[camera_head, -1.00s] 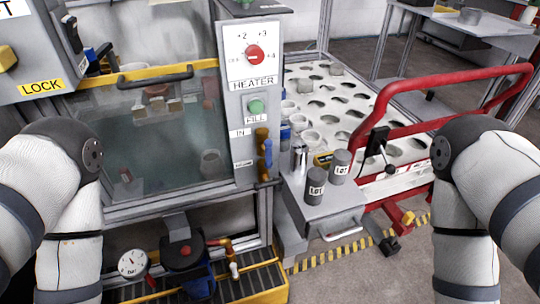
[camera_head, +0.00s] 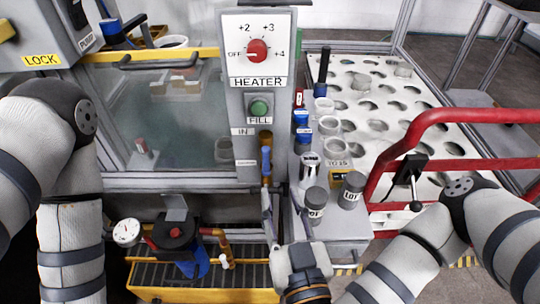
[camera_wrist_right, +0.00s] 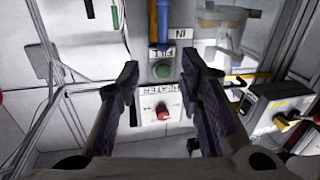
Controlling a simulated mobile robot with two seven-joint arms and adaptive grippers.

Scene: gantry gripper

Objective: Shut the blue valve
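The blue valve handle (camera_head: 266,162) sits on a brass-coloured fitting under the IN label, below the green FILL button. It hangs upright along the panel. In the right wrist view the blue handle (camera_wrist_right: 163,24) shows at the top, beyond the fingertips. My right gripper (camera_head: 276,194) is just below the handle in the head view, pointing up at the panel. In the right wrist view its two dark fingers (camera_wrist_right: 160,78) are wide apart with nothing between them. Whether a finger touches the handle cannot be told. My left arm is at the left; its gripper is out of view.
The heater dial (camera_head: 257,51) and the FILL button (camera_head: 259,108) are above the valve. Grey LOT canisters (camera_head: 352,190) stand close right of my right gripper. A red rail (camera_head: 440,117) is farther right. A gauge (camera_head: 127,232) and pipework are lower left.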

